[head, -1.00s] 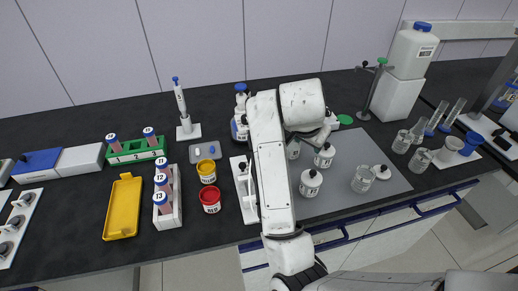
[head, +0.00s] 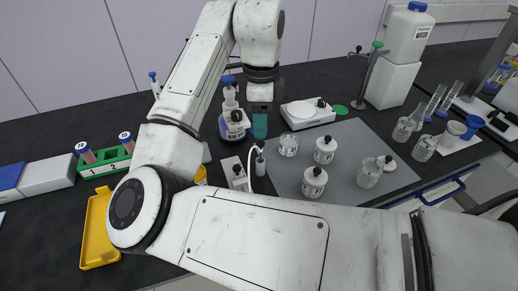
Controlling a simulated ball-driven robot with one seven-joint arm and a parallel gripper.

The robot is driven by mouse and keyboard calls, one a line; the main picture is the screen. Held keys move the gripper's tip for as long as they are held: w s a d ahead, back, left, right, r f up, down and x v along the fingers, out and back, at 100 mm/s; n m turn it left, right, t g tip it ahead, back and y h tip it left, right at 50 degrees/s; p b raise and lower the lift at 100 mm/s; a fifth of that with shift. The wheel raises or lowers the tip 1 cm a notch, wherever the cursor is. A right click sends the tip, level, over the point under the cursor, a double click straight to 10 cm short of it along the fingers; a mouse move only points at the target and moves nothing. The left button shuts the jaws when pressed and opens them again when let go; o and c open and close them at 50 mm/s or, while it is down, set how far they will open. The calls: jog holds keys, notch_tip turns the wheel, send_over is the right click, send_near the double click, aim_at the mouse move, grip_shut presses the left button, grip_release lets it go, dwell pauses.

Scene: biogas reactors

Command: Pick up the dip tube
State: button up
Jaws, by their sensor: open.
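A thin white bent tube (head: 251,156), which looks like the dip tube, arches beside a small black-topped fitting (head: 260,163) near the white holder (head: 235,172). It is small, and its lower end is hard to make out. My gripper (head: 261,132) points down behind and above this tube, just right of the blue-labelled bottle (head: 233,122). It is open, apart from the tube, with nothing visible in it. The fingers are small and seen edge-on.
A balance (head: 306,114) stands behind. A green rack (head: 104,160) and yellow tray (head: 97,232) are left. My arm covers the front middle.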

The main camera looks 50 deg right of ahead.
aim_at(260, 147)
jog(key=f, duration=0.8)
jog(key=shift+a+f, duration=0.2)
grip_shut()
